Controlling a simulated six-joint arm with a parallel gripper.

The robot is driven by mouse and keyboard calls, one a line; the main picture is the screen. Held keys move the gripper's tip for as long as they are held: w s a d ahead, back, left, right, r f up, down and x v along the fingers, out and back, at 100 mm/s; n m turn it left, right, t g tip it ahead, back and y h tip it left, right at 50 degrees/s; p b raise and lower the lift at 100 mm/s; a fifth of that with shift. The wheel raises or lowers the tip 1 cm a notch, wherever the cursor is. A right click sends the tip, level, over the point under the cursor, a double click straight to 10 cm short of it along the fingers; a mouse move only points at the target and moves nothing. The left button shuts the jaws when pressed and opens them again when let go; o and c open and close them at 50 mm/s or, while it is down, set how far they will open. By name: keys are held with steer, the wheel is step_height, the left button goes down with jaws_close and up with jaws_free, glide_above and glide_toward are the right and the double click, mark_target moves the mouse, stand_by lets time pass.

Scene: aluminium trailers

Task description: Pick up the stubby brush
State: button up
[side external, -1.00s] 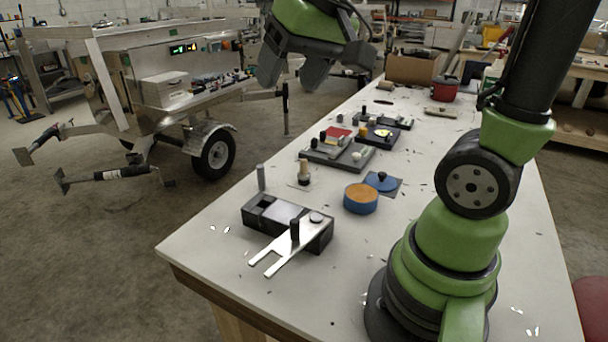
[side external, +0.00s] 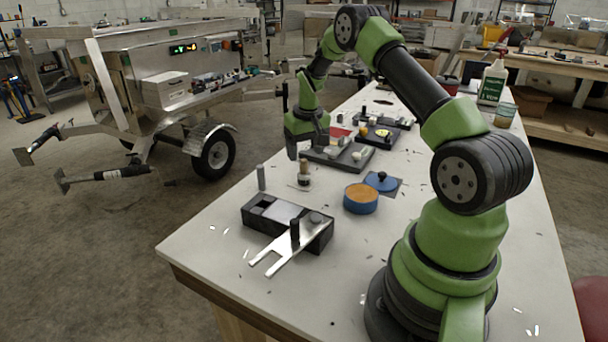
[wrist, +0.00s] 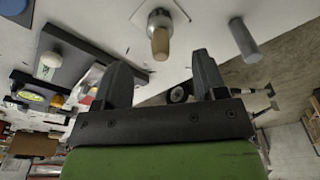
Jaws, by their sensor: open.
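What looks like the stubby brush (side external: 304,174) stands upright on a small pale square plate on the white table in the side external view. It has a tan cylindrical end and a paler, wider base. In the wrist view the brush (wrist: 161,38) is beyond my fingertips, in line with the gap between them and apart from them.
A grey cylinder (side external: 261,177) stands left of the brush. A black box (side external: 262,215) with a forked metal plate (side external: 283,246) is in front. A blue round tin (side external: 361,199) and blue lid (side external: 381,181) lie right. Grey trays (side external: 340,155) with small parts lie behind.

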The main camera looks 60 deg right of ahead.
mark_target(303, 173)
steer(key=f, duration=0.7)
steer(key=shift+w+d, duration=0.25)
steer(key=shift+w, duration=0.15)
steer(key=c, duration=1)
